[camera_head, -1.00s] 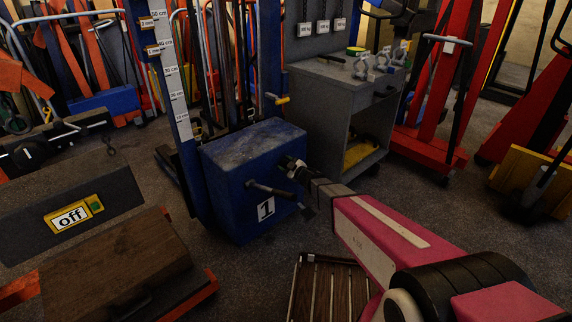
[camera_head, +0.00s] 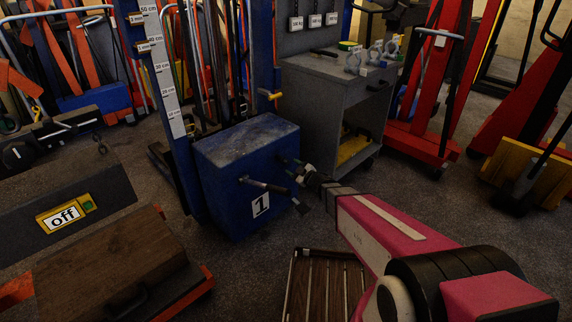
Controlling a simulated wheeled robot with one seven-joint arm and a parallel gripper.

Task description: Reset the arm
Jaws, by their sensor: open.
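My arm, pink and black, reaches in from the lower right. My gripper (camera_head: 291,170) is at its far end, in front of the right part of the blue box (camera_head: 250,150) marked "1". The gripper is small in the view; its fingers look apart, with nothing seen held between them. A dark crank handle (camera_head: 268,187) sticks out from the box's front, just left of and below the gripper. I cannot tell whether the gripper touches the handle or the box. A white height scale (camera_head: 165,70) stands on the blue post behind the box.
A grey cabinet (camera_head: 308,110) stands right behind the box. A red jack (camera_head: 420,140) is further right. A wooden ramp block (camera_head: 110,265) and a panel with an "off" sign (camera_head: 63,216) are at left. A slatted wooden board (camera_head: 305,290) lies below my arm.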

